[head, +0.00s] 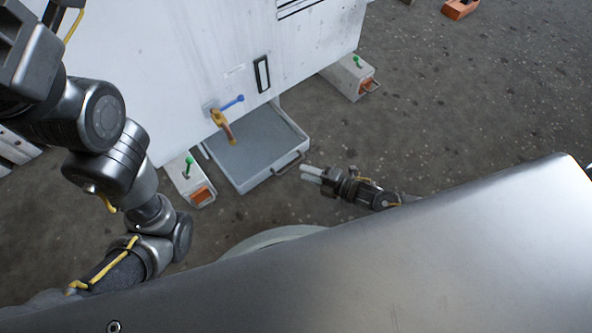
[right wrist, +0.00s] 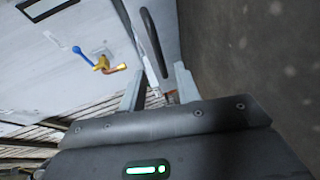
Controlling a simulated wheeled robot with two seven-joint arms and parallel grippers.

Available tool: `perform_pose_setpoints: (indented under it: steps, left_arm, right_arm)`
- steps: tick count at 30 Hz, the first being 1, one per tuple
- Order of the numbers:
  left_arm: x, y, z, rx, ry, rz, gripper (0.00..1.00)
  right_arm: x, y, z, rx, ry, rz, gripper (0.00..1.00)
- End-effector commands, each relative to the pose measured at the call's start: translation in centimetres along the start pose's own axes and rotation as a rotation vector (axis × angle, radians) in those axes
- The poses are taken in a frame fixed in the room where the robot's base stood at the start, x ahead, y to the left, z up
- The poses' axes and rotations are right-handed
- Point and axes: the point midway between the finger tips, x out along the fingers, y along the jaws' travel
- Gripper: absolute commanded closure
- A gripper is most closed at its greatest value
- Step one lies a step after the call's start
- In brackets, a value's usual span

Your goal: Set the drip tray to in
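The grey drip tray (head: 240,180) lies out in front of the white housing (head: 180,60), low near the floor, its inside visible and its back end at the housing. Its front wall (right wrist: 168,25) carries a dark bar handle (head: 289,163), which also shows in the right wrist view (right wrist: 153,43). My right gripper (head: 304,173) is open just in front of the handle. In the right wrist view, its two fingers (right wrist: 157,72) stand apart with the handle's near end between or just beyond them; contact cannot be told. My left arm shows at the left, but its gripper is not in view.
A brass valve (head: 219,118) with a blue lever hangs over the tray's back. Grey blocks with green knobs and orange patches stand left (head: 190,180) and right (head: 350,77) of the tray. An orange object (head: 460,8) lies far off.

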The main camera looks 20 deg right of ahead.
Motion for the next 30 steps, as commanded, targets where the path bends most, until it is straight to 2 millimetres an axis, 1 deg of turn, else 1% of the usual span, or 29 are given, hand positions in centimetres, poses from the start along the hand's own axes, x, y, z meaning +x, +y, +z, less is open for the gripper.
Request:
perform_pose_setpoints:
  steps: [1,3,9,14,20,21,28,30]
  left_arm:
    - [-0.2,0.1,-0.3,-0.002,0.01,-0.005,0.85]
    - [0.0,0.1,-0.4,-0.004,0.019,-0.009,0.85]
    - [-0.1,0.1,-0.6,-0.006,0.026,-0.017,0.85]
    - [-0.1,0.1,-0.6,-0.007,0.027,-0.019,0.85]
    - [0.0,0.1,-0.6,-0.007,0.027,-0.019,0.85]
    - [0.0,0.1,-0.6,-0.007,0.027,-0.019,0.85]
    - [0.0,0.1,-0.6,-0.007,0.028,-0.019,0.85]
    - [0.0,0.1,-0.7,-0.007,0.028,-0.019,0.85]
  right_arm:
    - [1.1,-0.4,0.1,0.0,0.0,0.003,0.68]
    - [2.2,-0.3,0.1,0.0,-0.001,0.003,0.68]
    - [4.3,-0.2,0.1,0.001,-0.003,0.001,0.68]
    - [4.9,-0.1,0.1,0.001,-0.003,-0.001,0.68]
    - [4.9,0.0,0.1,0.001,-0.003,-0.001,0.68]
    - [4.9,0.0,0.1,0.001,-0.003,-0.001,0.69]
    - [4.9,-0.1,0.1,0.001,-0.003,-0.001,0.99]
    - [4.9,-0.1,0.1,0.001,-0.003,-0.001,1.0]
